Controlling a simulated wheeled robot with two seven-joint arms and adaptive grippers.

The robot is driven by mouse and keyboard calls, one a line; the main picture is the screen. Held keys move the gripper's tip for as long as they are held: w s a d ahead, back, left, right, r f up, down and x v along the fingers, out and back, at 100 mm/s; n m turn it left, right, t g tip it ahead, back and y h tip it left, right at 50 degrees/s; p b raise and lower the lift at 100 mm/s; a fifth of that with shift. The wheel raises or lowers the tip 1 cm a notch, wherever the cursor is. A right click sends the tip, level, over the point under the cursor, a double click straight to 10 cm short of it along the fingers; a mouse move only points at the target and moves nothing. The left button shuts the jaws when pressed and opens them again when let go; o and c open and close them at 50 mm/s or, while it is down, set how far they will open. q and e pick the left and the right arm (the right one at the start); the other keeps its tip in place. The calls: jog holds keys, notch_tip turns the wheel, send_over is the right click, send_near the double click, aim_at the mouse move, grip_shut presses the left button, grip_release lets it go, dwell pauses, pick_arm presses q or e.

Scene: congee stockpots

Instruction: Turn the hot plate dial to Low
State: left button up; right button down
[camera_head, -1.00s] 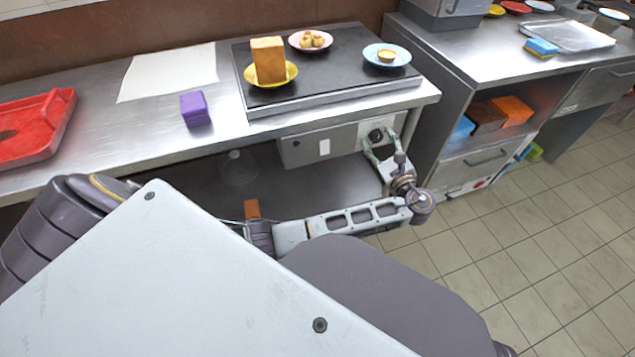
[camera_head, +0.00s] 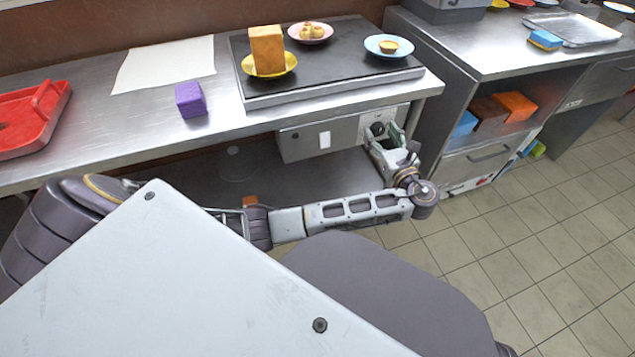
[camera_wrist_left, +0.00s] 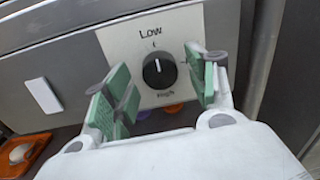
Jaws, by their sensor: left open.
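The hot plate dial (camera_wrist_left: 159,72) is a round black knob on a pale panel, with "Low" printed above it and "High" below. A pale mark shows on the knob's upper half, towards Low. In the head view the dial (camera_head: 378,128) is on the front box under the hot plate (camera_head: 337,72). My left gripper (camera_wrist_left: 163,88) is open, with one green-padded finger on each side of the dial and visible gaps between. In the head view the left gripper (camera_head: 384,140) is just in front of the panel. My right gripper is not in view.
A white switch (camera_wrist_left: 43,95) is left of the dial. A yellow plate (camera_head: 283,69) with a bread block, a pink plate (camera_head: 311,40) and a blue plate (camera_head: 388,54) stand on the hot plate. A cabinet (camera_head: 445,110) stands close to the gripper's right.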

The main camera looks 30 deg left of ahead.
pick_arm(q)
jog(key=shift+m+b, duration=1.3)
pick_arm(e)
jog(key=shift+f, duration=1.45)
pick_arm(q)
jog(key=shift+m+b, duration=0.3)
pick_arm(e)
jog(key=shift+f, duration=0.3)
